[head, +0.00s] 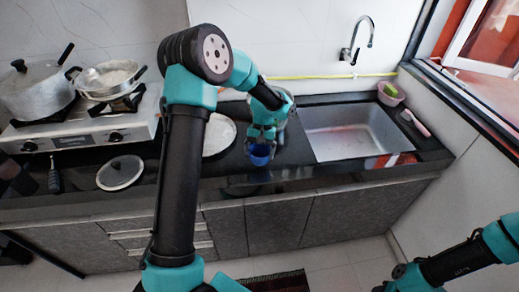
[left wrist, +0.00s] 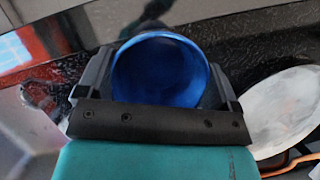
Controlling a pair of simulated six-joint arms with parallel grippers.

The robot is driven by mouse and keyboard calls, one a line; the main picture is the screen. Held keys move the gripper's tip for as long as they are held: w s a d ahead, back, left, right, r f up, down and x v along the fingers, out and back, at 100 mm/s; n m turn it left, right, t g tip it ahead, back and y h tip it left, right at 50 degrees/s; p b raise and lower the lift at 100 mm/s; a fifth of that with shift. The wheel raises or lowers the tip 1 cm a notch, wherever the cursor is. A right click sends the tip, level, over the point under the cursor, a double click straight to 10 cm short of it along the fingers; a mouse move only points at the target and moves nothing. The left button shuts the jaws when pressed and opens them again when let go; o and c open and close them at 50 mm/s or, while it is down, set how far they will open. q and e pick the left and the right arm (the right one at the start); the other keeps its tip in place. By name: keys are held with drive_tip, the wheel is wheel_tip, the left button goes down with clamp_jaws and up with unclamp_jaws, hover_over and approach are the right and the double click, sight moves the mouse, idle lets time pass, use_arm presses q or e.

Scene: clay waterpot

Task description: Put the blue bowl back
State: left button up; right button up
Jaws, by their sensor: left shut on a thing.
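The blue bowl (head: 260,154) is small and sits in my left gripper (head: 262,140) over the dark counter, left of the sink. In the left wrist view the bowl (left wrist: 160,70) shows its open inside between the fingers of the left gripper (left wrist: 158,55). The left gripper is shut on the bowl. A blue reflection shows below it on the counter, and I cannot tell whether the bowl touches the surface. My right arm shows at the lower right of the head view; its fingertips are not clear.
A metal sink (head: 355,132) is to the right of the bowl. A pale round plate or lid (head: 218,135) lies to its left, partly behind my left arm. A glass lid (head: 120,172) and a stove (head: 85,128) with pots are further left. The counter's front edge is close.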

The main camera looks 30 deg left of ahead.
sight(260, 149)
use_arm(q)
drive_tip(key=w+a, duration=0.2)
drive_tip(key=w, duration=0.2)
drive_tip(key=shift+w+a+f, duration=0.2)
drive_tip(key=shift+a+f, duration=0.05)
drive_tip(key=shift+a, duration=0.15)
drive_tip(key=shift+f, duration=1.75)
drive_tip(key=shift+f, duration=0.15)
drive_tip(key=o, duration=0.8)
drive_tip(key=v, duration=1.2)
drive_tip(key=shift+r, duration=0.2)
